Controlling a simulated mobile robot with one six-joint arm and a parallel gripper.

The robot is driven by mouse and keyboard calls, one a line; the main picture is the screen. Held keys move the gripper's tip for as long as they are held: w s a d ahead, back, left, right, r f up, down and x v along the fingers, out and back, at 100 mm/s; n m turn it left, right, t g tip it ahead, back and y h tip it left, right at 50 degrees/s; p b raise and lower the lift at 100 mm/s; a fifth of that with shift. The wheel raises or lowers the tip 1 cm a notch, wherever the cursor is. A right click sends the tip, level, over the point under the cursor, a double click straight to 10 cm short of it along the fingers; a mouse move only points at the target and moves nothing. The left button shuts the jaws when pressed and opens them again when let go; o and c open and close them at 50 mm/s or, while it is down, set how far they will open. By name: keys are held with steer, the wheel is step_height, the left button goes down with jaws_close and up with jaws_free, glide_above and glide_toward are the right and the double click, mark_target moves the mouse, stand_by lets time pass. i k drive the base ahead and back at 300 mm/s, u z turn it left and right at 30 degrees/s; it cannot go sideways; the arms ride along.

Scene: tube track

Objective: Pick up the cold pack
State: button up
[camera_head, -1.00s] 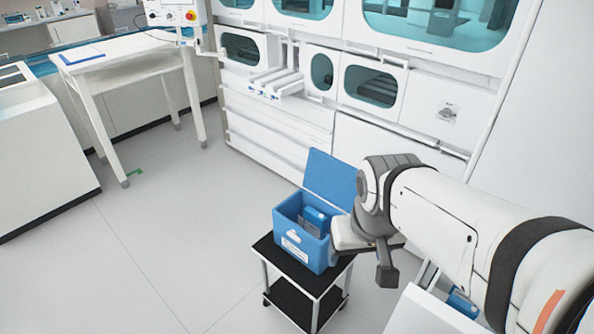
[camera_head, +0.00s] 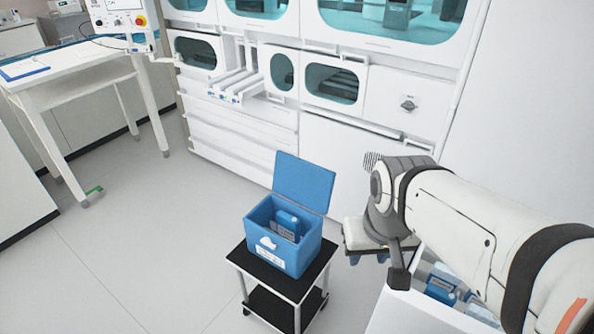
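My gripper (camera_head: 368,258) hangs below my wrist, right of the blue cooler box (camera_head: 285,259) and apart from it. Its two dark blue fingertips look spread, with nothing seen between them. The cooler box stands upright on a small cart with its lid (camera_head: 304,182) open. A blue pack (camera_head: 287,222) with a grey part sits inside. Several blue-and-white packs (camera_head: 441,283) lie in a white bin at the lower right, partly hidden by my arm. I cannot tell which of these is the cold pack.
The cart (camera_head: 243,259) has a black top and a lower shelf. The white bin (camera_head: 405,312) stands right of it. A white cabinet wall (camera_head: 250,128) with windows runs behind. A white table (camera_head: 85,62) is at the upper left. The grey floor at left is clear.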

mark_target(288, 226)
steer(key=z, duration=3.3)
steer(key=k, duration=2.15)
steer(key=u, duration=2)
steer(key=i, duration=1.05)
